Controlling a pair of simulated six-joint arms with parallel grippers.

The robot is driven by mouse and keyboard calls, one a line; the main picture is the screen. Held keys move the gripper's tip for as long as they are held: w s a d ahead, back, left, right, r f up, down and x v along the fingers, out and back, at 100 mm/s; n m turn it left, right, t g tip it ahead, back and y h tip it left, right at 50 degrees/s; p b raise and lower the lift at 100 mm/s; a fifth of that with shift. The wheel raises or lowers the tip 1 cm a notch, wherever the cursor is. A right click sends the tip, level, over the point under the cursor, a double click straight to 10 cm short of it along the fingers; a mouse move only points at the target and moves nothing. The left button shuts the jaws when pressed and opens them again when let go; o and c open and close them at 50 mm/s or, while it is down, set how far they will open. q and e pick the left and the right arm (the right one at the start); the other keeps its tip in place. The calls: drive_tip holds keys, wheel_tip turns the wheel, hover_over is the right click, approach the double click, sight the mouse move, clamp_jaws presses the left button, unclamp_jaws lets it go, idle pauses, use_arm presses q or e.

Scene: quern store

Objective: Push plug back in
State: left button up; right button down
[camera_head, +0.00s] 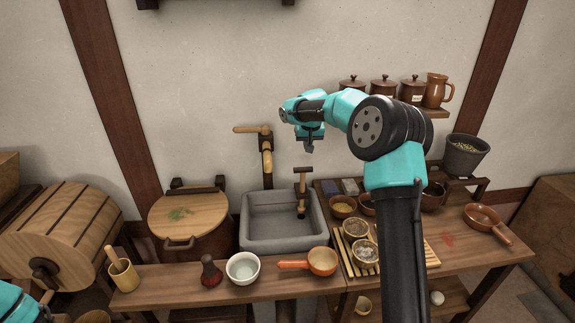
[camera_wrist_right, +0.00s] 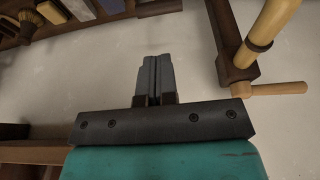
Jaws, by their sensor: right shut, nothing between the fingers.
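A pale wooden peg (camera_head: 246,129), which looks like the plug, sticks out to the left at the top of the dark wall post (camera_head: 266,148) above the stone sink (camera_head: 247,222). In the right wrist view the peg (camera_wrist_right: 280,88) points to the right, beside the bamboo spout (camera_wrist_right: 268,28). How deep it sits I cannot tell. My right gripper (camera_head: 309,149) is shut and empty, raised in front of the wall to the right of the post and apart from it. Its closed fingers (camera_wrist_right: 153,78) show in the wrist view. My left gripper is out of view.
A mallet-like wooden tool (camera_head: 301,194) stands at the sink below my right gripper. A lidded tub (camera_head: 188,215) is left of the sink. The wall around my gripper is clear.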

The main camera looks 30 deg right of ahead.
drive_tip(key=shift+w+d+r, duration=0.1)
drive_tip(key=shift+w+r, duration=0.2)
drive_tip(key=shift+r, duration=0.2)
drive_tip(key=shift+f, duration=0.1)
hover_over(303, 173)
wheel_tip(303, 173, down, 12)
drive_tip(key=shift+s+f, duration=0.1)
drive_tip(key=shift+f, duration=0.45)
drive_tip(key=shift+f, duration=2.1)
